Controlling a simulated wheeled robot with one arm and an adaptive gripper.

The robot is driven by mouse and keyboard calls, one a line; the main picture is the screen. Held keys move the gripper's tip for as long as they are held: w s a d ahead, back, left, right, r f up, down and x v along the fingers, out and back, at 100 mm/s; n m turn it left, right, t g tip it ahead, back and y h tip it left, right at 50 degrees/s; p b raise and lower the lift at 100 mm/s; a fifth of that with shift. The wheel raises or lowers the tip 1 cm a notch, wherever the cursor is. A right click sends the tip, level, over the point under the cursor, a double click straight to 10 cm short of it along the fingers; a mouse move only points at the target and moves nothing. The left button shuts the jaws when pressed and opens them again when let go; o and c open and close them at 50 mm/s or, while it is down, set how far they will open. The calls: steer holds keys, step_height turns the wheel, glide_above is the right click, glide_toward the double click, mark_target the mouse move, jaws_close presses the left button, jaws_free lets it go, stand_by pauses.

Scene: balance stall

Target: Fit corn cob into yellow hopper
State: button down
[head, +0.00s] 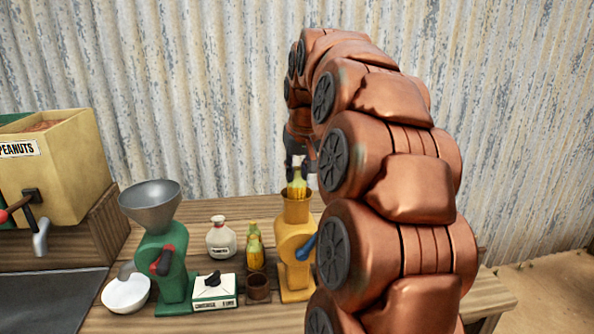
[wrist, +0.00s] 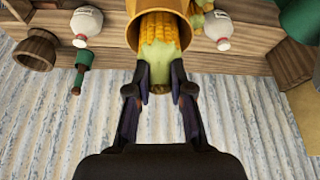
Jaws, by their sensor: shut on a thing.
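A yellow corn cob with a pale green husk end (wrist: 160,32) is between my gripper's fingers in the wrist view. My gripper (wrist: 160,84) is shut on the husk end. The cob's kernel part is at the mouth of the yellow hopper (wrist: 133,30) and partly within its rim; how deep it sits is hard to tell. In the head view, the cob (head: 297,184) stands upright over the yellow hopper (head: 296,214), with its lower end at the opening. My gripper (head: 297,165) is directly above, partly hidden by my arm.
A green grinder (head: 162,262) with a grey funnel stands left of the hopper. A white bowl (head: 126,294) sits at the front left.

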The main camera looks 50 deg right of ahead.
steer(key=shift+f+b, duration=0.35)
steer(key=shift+f, duration=0.35)
steer(key=shift+c, duration=2.4)
jaws_free()
steer(key=shift+r, duration=0.15)
steer(key=shift+r+p, duration=1.45)
steer(key=shift+r, duration=1.95)
